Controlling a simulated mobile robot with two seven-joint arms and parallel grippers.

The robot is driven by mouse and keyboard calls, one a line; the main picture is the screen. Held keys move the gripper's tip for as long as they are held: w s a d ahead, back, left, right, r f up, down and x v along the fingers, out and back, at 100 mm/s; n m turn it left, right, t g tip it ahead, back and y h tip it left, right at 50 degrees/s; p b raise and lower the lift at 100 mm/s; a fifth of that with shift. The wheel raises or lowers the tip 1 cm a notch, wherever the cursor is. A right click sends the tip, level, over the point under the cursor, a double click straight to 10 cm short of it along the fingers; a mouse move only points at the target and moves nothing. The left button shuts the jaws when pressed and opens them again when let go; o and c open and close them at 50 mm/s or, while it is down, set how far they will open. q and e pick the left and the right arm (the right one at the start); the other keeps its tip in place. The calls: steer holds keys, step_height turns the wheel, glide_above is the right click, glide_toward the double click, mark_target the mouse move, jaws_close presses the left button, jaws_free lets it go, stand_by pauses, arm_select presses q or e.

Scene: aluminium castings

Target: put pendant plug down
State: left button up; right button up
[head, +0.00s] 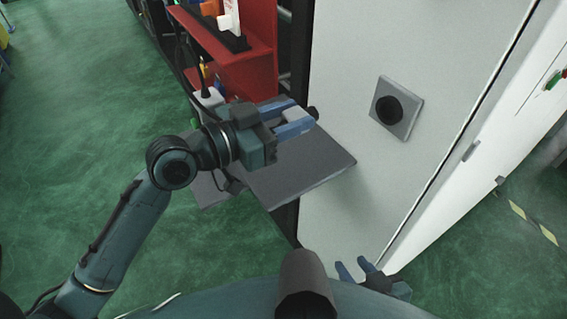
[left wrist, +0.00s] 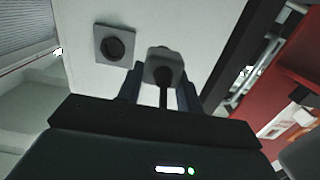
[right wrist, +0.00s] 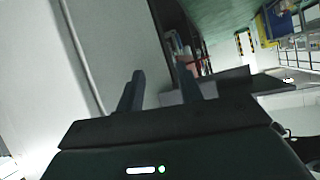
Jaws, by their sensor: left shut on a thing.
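The pendant plug (left wrist: 160,70) is a grey block with a dark cable, gripped between the fingers of my left gripper (left wrist: 160,88) in the left wrist view. In the head view my left gripper (head: 297,122) holds the plug (head: 296,115) above the grey shelf (head: 310,178), in front of the pale panel. The plug is apart from the square grey socket (head: 397,108), which has a dark round opening; the socket also shows in the left wrist view (left wrist: 115,45). My right gripper (right wrist: 160,85) is open and empty, low by the panel in the head view (head: 358,268).
A red rack (head: 240,65) with small items stands behind the left arm. The pale panel (head: 345,60) rises on the right of the shelf. The shelf's front right part is bare. Green floor (head: 80,110) is clear at the left.

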arm_select(q)
steer(key=b, duration=0.1)
glide_above(287, 174)
step_height(287, 174, down, 5)
steer(key=shift+r, duration=0.15)
step_height(287, 174, down, 5)
steer(key=shift+r+b, duration=0.15)
steer(key=shift+b, duration=0.5)
steer(key=shift+f, duration=0.3)
arm_select(e)
steer(key=shift+f, duration=0.7)
steer(key=shift+a, duration=0.1)
arm_select(q)
steer(key=shift+f, duration=0.1)
steer(key=shift+f+b, duration=0.55)
steer(key=shift+b, duration=0.15)
arm_select(e)
steer(key=shift+f+m, duration=0.3)
steer(key=shift+f, duration=0.15)
arm_select(q)
steer(key=o, duration=1.2)
steer(key=shift+c, duration=0.2)
arm_select(e)
steer(key=shift+s, duration=0.1)
